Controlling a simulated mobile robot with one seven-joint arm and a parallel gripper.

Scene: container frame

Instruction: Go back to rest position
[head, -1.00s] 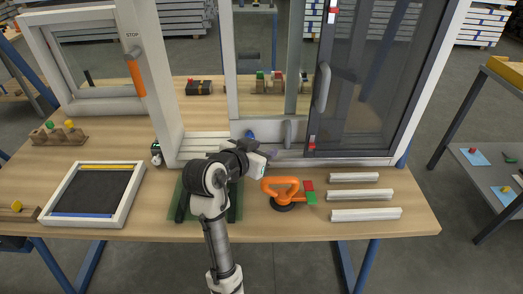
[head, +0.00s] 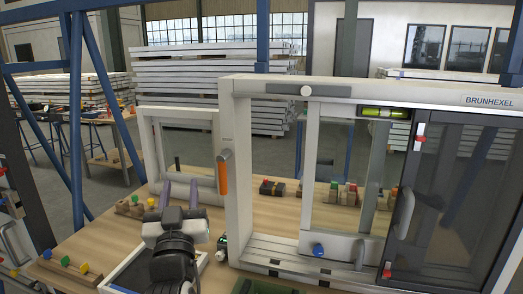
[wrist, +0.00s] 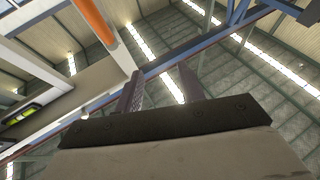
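My gripper (head: 180,184) stands upright at the lower left of the head view, with its two fingers pointing up. In the wrist view the fingers (wrist: 158,82) are apart with nothing between them, and the hall's ceiling shows beyond. My arm stands in front of the dark-panelled tray (head: 122,275) and hides much of it. The gripper appears clear of the white window frame (head: 240,190) to its right.
The workbench (head: 90,240) carries the large window frame, a smaller frame (head: 178,115) behind my gripper, and wooden blocks with coloured knobs (head: 65,262). An orange handle (head: 223,172) is on the frame's post. Blue posts (head: 75,110) stand at left.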

